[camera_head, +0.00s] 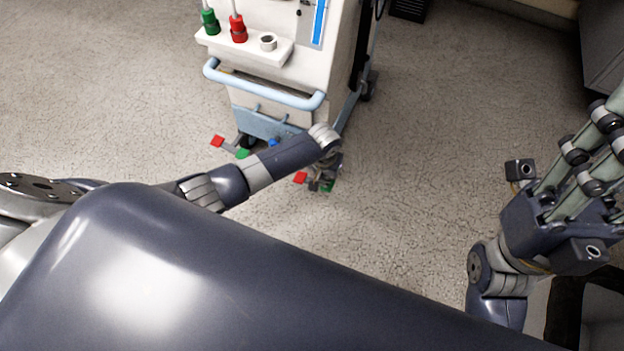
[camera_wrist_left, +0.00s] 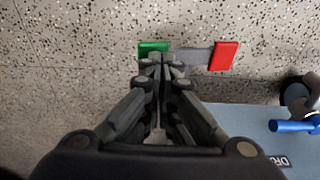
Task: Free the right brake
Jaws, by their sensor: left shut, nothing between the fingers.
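The right brake is a pedal with a red pad (camera_head: 300,177) and a green pad (camera_head: 329,186), low at the cart's front right corner. In the left wrist view its green pad (camera_wrist_left: 152,48) is at left and its red pad (camera_wrist_left: 225,55) at right, joined by a grey lever (camera_wrist_left: 193,56). My left gripper (camera_wrist_left: 163,60) is shut and empty, its tips over the green pad's right part; contact cannot be told. In the head view this gripper (camera_head: 322,178) is small and partly hidden by my wrist. My right gripper (camera_head: 585,165) is at the right edge, fingertips out of frame.
The white cart (camera_head: 290,75) has a pale blue handle (camera_head: 262,88) above the pedals. The left brake has a red pad (camera_head: 217,141) and a green pad (camera_head: 242,153). A blue lever (camera_wrist_left: 293,126) sits by a caster in the left wrist view. The floor to the right is clear.

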